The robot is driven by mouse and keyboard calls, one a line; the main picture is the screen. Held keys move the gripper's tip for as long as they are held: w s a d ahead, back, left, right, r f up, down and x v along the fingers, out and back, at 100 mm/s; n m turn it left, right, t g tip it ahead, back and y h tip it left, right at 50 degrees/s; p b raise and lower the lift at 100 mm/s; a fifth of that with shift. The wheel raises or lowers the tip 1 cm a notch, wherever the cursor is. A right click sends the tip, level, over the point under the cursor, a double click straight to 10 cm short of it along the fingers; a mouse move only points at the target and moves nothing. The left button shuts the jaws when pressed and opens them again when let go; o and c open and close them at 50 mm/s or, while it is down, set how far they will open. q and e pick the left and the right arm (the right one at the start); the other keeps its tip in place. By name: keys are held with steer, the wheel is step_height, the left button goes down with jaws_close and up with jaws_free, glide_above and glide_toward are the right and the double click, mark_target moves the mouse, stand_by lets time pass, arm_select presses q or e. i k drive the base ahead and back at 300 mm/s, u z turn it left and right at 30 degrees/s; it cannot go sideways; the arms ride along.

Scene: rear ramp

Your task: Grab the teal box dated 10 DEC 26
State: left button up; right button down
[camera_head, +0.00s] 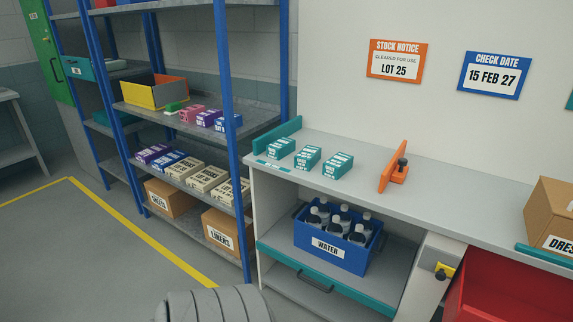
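Three teal boxes with white labels stand in a row on the grey counter (370,163): a left one (280,149), a middle one (308,158) and a right one (338,166). They are upright with small gaps between them. Their printed dates are too small to read, so I cannot tell which one says 10 DEC 26. Neither of my grippers is in view. A grey rounded part, apparently mine, shows at the bottom edge.
An orange bracket (394,169) stands right of the boxes. A teal rail (279,139) edges the counter's left end. A blue WATER crate (355,255) sits below. A blue-posted shelf rack (232,130) stands left. Orange LOT 25 (398,62) and blue 15 FEB 27 (494,75) signs hang behind.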

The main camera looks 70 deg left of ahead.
mark_target(335, 167)
steer(key=u, duration=1.35)
steer(key=k, duration=1.05)
steer(key=u, duration=0.5)
steer(key=i, duration=1.8)
steer(key=z, duration=0.9)
